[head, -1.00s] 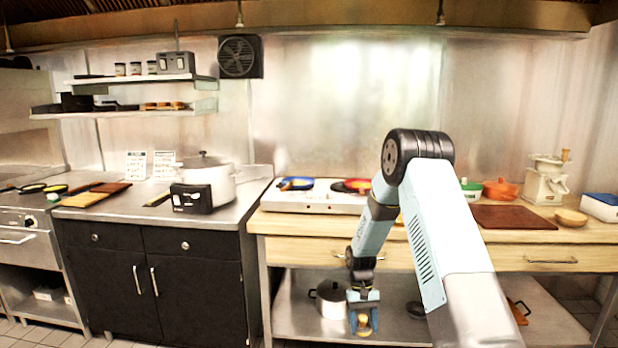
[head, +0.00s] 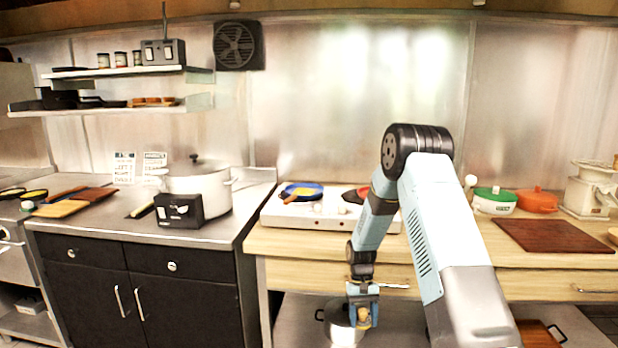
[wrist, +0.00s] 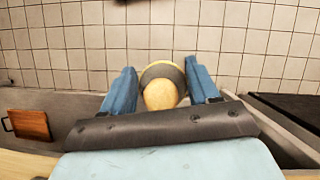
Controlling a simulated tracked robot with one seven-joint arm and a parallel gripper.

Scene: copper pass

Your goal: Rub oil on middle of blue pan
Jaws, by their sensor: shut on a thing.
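The blue pan (head: 303,188) sits on the left part of the white stove (head: 312,213) on the wooden counter, with an orange-yellow handle across its front. My gripper (head: 362,308) hangs low in front of the counter, below the worktop and well apart from the pan. It is shut on a small yellowish thing (head: 363,318). In the wrist view this held thing (wrist: 160,93) is rounded, pale wood-coloured, with a dark band, between the blue fingers. I cannot tell whether it is the oil tool.
A red pan (head: 357,193) sits on the stove's right part, partly behind my arm. A white pot (head: 197,190) and a black box (head: 179,210) stand on the left steel counter. A steel pot (head: 339,323) is on the lower shelf. A brown board (head: 555,236) lies at right.

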